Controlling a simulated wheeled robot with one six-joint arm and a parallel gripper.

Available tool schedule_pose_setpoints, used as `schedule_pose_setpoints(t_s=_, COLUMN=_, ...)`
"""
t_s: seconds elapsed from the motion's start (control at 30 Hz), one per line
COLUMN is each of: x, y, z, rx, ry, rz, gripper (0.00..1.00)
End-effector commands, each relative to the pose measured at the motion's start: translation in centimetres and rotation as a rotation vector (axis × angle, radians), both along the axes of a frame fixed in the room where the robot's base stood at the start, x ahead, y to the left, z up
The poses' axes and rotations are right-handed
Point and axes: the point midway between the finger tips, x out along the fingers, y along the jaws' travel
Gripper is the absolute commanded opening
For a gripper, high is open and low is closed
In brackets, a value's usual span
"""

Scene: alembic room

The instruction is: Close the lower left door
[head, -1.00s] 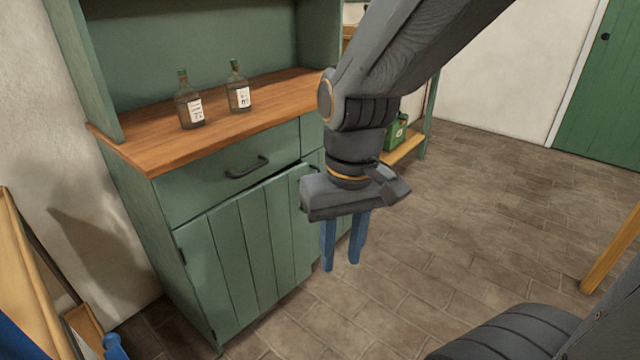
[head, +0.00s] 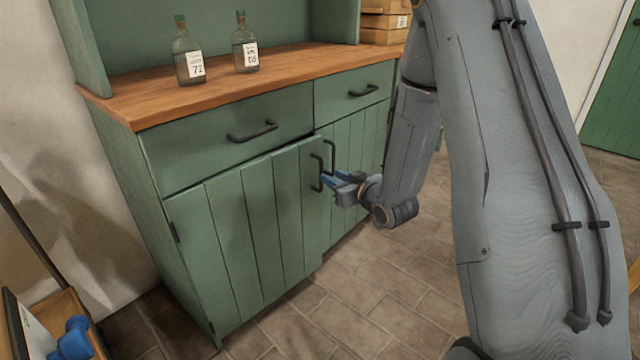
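The lower left door (head: 245,230) of the green cabinet is slightly ajar. Its right edge stands out from the front, with a dark gap along its top. Its dark handle (head: 317,173) is near the upper right corner.
Two bottles (head: 187,55) (head: 245,45) stand on the wooden worktop (head: 290,75). Both drawers (head: 230,140) (head: 350,92) look shut. A wooden crate with a blue object (head: 75,338) is at the lower left. The floor (head: 340,310) before the cabinet is clear.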

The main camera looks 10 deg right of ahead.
Motion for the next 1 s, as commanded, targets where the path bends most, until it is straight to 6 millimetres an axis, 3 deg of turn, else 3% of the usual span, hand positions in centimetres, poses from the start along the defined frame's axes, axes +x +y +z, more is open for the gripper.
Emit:
schedule_pose_setpoints(t_s=0.03, x=0.2, y=-0.2, z=-1.6, rx=0.029, ry=-0.045, rz=0.013, gripper=0.29)
schedule_pose_setpoints(t_s=0.1, x=0.3, y=-0.2, z=-2.2, rx=0.064, ry=-0.107, rz=0.032, gripper=0.29)
schedule_pose_setpoints(t_s=0.37, x=0.4, y=-0.2, z=-2.6, rx=0.128, ry=-0.215, rz=0.061, gripper=0.29)
schedule_pose_setpoints(t_s=0.8, x=6.1, y=1.9, z=-2.5, rx=0.128, ry=-0.217, rz=0.063, gripper=0.29)
schedule_pose_setpoints(t_s=1.0, x=7.2, y=2.3, z=-2.5, rx=0.128, ry=-0.216, rz=0.061, gripper=0.29)
